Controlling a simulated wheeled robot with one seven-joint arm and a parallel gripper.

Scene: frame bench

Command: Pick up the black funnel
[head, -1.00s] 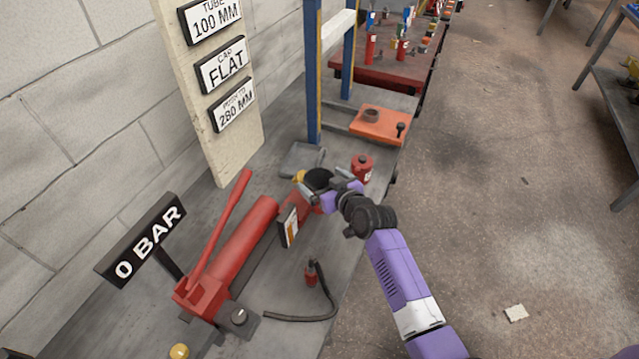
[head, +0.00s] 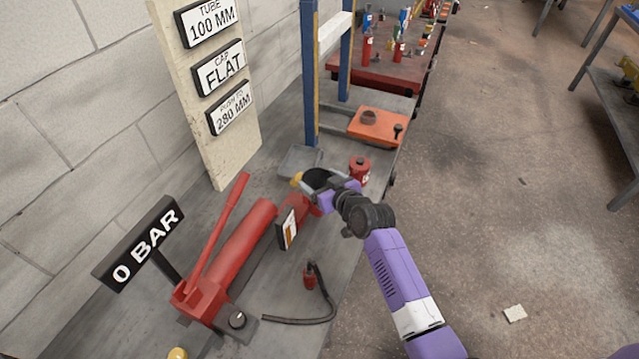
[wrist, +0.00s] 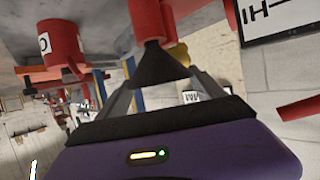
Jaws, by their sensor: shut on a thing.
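The black funnel (wrist: 160,68) shows in the wrist view as a dark cone between the two grey fingers of my gripper (wrist: 162,84), which is shut on it. In the head view the funnel (head: 318,179) shows its dark open mouth at the end of my arm. My gripper (head: 330,186) is there on its right side, above the bench. My fingers partly hide the funnel, and I cannot tell how far it is from the bench top.
A red canister (head: 359,169) stands close behind my gripper. A red hydraulic pump (head: 232,252) lies to the left, with a white-labelled block (head: 287,229) near the funnel. An orange tray (head: 375,126) is farther back. The floor at right is open.

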